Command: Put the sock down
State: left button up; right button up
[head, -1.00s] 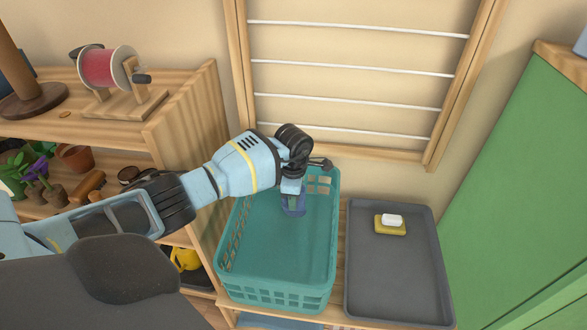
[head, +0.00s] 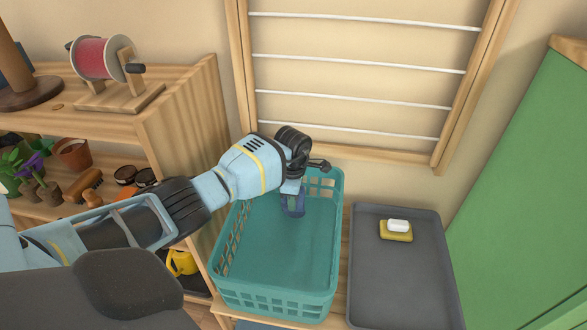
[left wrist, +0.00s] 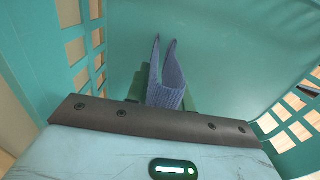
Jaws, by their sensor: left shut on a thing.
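A blue-purple sock (head: 293,205) hangs below my left gripper (head: 292,192) inside the teal laundry basket (head: 275,301). In the left wrist view the sock (left wrist: 166,90) shows as a folded strip between the fingers of my left gripper (left wrist: 165,98), with the basket's floor beyond and its slotted walls (left wrist: 82,50) on both sides. My left gripper is shut on the sock, near the basket's far end. Whether the sock touches the basket floor I cannot tell. My right gripper is not in view.
A grey tray (head: 400,285) with a white soap on a yellow dish (head: 396,235) is right of the basket. A wooden shelf (head: 180,115) with pots and a spool stands left. A drying rack (head: 355,60) is behind, and a green panel (head: 530,200) is at right.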

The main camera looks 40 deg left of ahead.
pick_arm(q)
jog(key=shift+f, duration=0.1)
jog(key=o, duration=0.5)
jog(key=shift+f, duration=0.1)
jog(key=o, duration=0.5)
jog(key=shift+c, duration=0.2)
